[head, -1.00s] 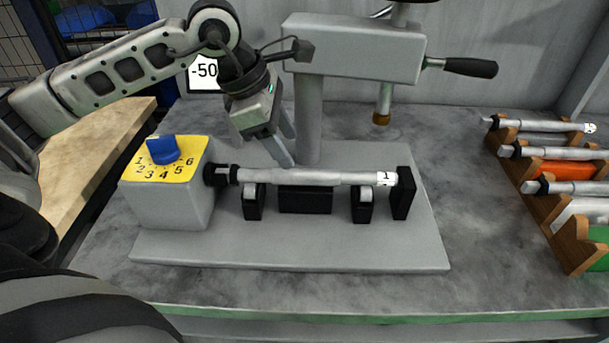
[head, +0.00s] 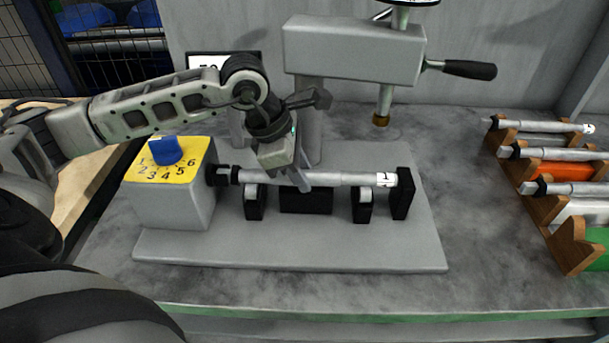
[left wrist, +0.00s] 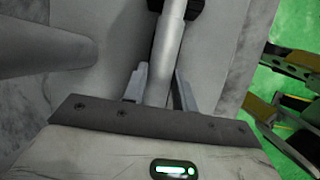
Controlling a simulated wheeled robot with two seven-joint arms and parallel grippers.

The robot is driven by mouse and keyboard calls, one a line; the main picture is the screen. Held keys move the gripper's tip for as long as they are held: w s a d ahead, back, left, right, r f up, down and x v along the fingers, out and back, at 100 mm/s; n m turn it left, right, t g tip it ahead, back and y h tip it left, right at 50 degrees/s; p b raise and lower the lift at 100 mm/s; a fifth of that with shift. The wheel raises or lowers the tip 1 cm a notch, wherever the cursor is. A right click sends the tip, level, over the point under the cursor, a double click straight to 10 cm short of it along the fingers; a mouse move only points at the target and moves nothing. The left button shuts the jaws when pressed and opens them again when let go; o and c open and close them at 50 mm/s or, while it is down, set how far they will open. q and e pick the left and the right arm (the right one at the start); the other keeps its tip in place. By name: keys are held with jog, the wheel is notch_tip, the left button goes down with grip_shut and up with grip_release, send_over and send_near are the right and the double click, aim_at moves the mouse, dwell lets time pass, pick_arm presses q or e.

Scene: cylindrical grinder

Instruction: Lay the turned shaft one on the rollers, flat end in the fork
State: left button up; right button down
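Shaft one (head: 345,179), a grey stepped rod with a white "1" label near its right end, lies level over the two black roller stands (head: 254,203). Its left end sits at the black fork (head: 217,175) on the dial box; the flat is too small to make out. My left gripper (head: 300,184) is at the shaft, left of its middle. In the left wrist view, the shaft (left wrist: 165,50) runs between the two fingers (left wrist: 161,85), with a slim gap beside the right finger, so the gripper looks open. My right gripper is not in view.
The dial box (head: 168,200) has a blue knob (head: 165,151). A grey column and head (head: 353,50) with a black handle (head: 469,69) stand behind the shaft. A wooden rack (head: 540,212) with several similar shafts is at the right. The bench front is clear.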

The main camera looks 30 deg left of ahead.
pick_arm(q)
grip_shut()
dwell(1.0)
jog(key=shift+w+r, duration=0.1)
jog(key=shift+r, duration=0.15)
